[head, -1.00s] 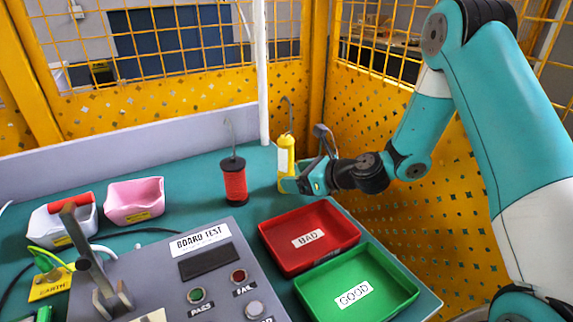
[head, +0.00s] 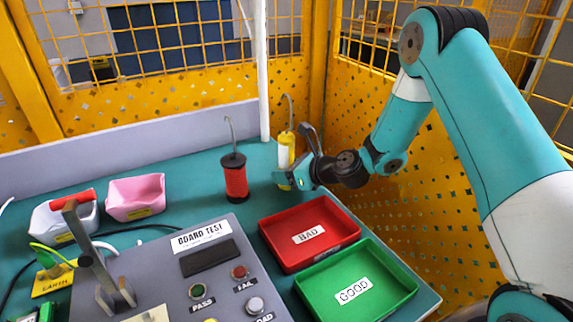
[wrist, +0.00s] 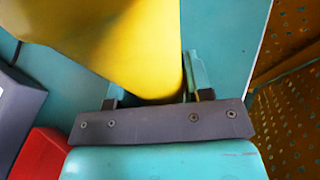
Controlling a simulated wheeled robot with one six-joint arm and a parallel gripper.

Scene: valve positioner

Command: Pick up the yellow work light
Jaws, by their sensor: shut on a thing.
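The yellow work light (head: 286,152) stands upright near the back right of the green bench in the head view, with a pale panel on its side and a wire hook on top. My gripper (head: 287,177) is around its lower body, coming from the right. In the wrist view the work light (wrist: 120,45) fills the upper middle, and my gripper (wrist: 158,95) is shut on it. The jaw tips are partly hidden behind the yellow body. Whether its base touches the bench is hard to tell.
A similar red work light (head: 235,178) stands to the left. The red BAD tray (head: 285,262) and green GOOD tray (head: 385,300) lie in front. A white pole (head: 263,70) rises just behind, and the yellow perforated fence (head: 400,190) is close on the right.

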